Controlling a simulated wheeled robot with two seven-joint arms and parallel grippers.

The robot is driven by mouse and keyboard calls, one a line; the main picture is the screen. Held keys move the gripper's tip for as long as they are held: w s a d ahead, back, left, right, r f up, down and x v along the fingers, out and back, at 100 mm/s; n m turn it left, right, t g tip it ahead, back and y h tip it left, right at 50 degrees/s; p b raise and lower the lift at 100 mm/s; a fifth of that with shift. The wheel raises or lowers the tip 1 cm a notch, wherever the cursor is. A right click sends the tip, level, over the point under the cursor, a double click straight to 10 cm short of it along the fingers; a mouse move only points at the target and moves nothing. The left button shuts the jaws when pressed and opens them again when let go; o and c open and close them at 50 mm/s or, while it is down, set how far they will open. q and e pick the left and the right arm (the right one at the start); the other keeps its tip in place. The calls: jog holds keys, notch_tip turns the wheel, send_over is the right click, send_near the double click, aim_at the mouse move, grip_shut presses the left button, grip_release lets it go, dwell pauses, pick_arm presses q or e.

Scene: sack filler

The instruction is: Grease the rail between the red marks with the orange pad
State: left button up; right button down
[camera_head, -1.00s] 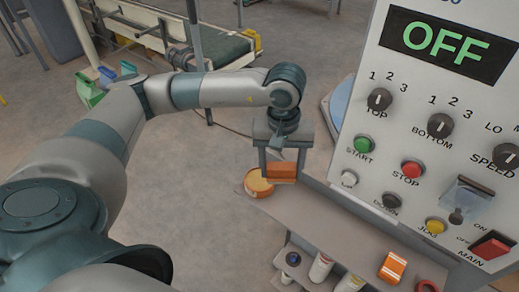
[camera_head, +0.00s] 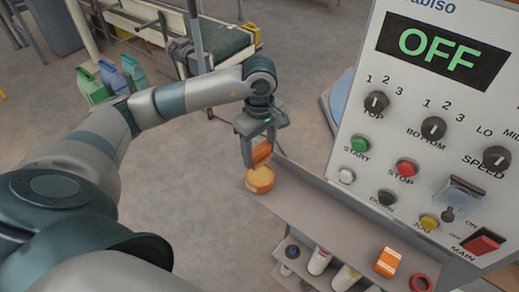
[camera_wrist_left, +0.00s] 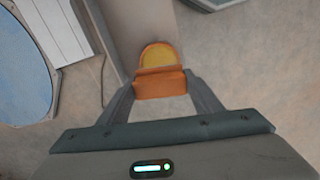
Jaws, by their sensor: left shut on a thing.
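My left gripper (camera_head: 258,148) is shut on the orange pad (camera_head: 262,153), which is tilted in the head view. The pad also shows between the fingers in the left wrist view (camera_wrist_left: 160,85). A round orange tin with a yellowish top (camera_head: 260,179) stands at the left end of the grey shelf. In the head view the pad is just above the tin's far edge; in the wrist view it overlaps the near part of the tin (camera_wrist_left: 158,56). I cannot tell whether they touch. I cannot make out the rail or its red marks. My right gripper is not in view.
The control panel (camera_head: 410,140), its display reading OFF, stands right of the gripper. The grey shelf (camera_head: 330,222) runs below it. Bottles (camera_head: 319,261), an orange box (camera_head: 388,262) and a red ring (camera_head: 420,283) sit lower right. A conveyor (camera_head: 215,45) is at the back.

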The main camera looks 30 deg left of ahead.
aim_at(259, 163)
pick_arm(q)
jog(key=shift+f+b, duration=1.25)
jog(key=shift+f, duration=1.75)
jog(key=shift+f+b, duration=0.5)
jog(key=shift+b, duration=0.05)
jog(key=shift+s+f+b, duration=0.1)
jog(key=shift+b, duration=0.35)
dwell(1.8)
jog(key=shift+r+p, duration=0.35)
jog(key=shift+r, duration=0.45)
jog(key=shift+r+p, duration=0.9)
jog(key=shift+r, duration=1.9)
